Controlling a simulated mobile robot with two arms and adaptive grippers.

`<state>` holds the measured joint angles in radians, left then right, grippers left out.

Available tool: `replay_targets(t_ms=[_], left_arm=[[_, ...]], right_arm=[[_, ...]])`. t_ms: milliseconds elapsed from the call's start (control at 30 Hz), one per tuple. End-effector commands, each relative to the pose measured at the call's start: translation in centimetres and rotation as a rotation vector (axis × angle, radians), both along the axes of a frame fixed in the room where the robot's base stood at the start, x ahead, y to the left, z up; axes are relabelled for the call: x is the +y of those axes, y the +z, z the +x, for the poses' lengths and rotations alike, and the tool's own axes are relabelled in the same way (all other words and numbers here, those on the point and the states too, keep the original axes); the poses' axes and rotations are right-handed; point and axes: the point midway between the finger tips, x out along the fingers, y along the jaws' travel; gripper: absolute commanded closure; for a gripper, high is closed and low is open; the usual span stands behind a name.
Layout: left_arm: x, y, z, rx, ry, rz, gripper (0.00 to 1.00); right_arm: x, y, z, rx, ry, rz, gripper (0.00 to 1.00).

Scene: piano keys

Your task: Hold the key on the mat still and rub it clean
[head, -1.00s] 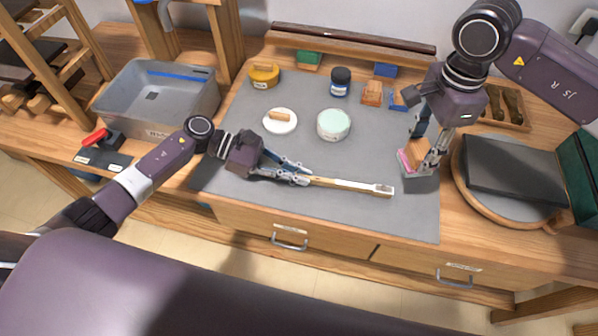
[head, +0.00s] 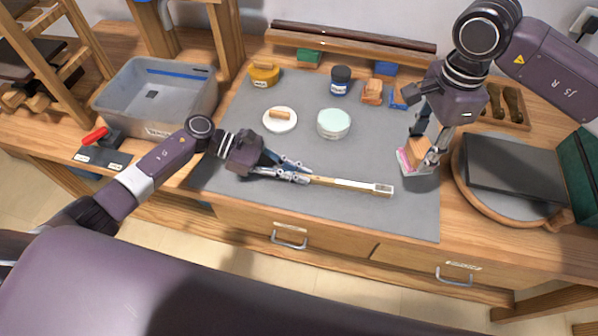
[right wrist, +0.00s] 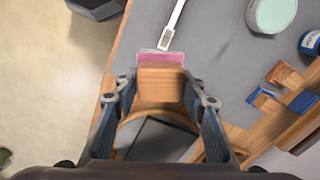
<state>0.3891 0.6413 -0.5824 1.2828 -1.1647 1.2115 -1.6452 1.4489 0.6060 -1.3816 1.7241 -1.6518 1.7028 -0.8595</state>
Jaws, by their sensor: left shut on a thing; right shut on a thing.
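The piano key (head: 345,184), a long wooden stick with a white end, lies on the grey mat (head: 235,120) near its front edge. My left gripper (head: 306,174) is shut on the key's left part. My right gripper (head: 424,150) is shut on a wooden block (head: 417,150) with a pink layer under it, at the mat's right edge, to the right of the key's white end and apart from it. In the right wrist view the wooden block (right wrist: 161,82) sits between the fingers, and the white end of the key (right wrist: 168,36) lies beyond its pink layer.
A pale green-topped jar (head: 333,124), a white dish (head: 280,119), a yellow tin (head: 264,74) and a dark blue jar (head: 340,80) stand behind the key. A grey bin (head: 150,125) is at left. A round board with a dark slab (head: 512,168) is at right.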

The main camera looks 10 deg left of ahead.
Motion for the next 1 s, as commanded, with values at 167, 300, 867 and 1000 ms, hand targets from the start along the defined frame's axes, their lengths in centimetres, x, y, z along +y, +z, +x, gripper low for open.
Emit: replay_targets(t_ms=[167, 300, 867, 1000], left_arm=[[0.0, -0.1, 0.0, 0.0, 0.0, -0.001, 1.0], [0.0, -0.1, 0.0, 0.0, 0.0, 0.0, 1.0], [0.0, -0.1, 0.0, 0.001, 0.0, 0.001, 1.0], [0.0, -0.1, 0.0, 0.001, 0.0, 0.001, 1.0]], right_arm=[[0.0, 0.0, 0.0, 0.0, 0.0, 0.0, 0.81], [0.7, -0.8, 0.0, 0.001, 0.001, 0.001, 0.81], [4.4, -5.1, -0.2, 0.002, 0.001, 0.0, 0.81], [5.3, -6.1, -0.2, 0.001, 0.001, 0.0, 0.81]])
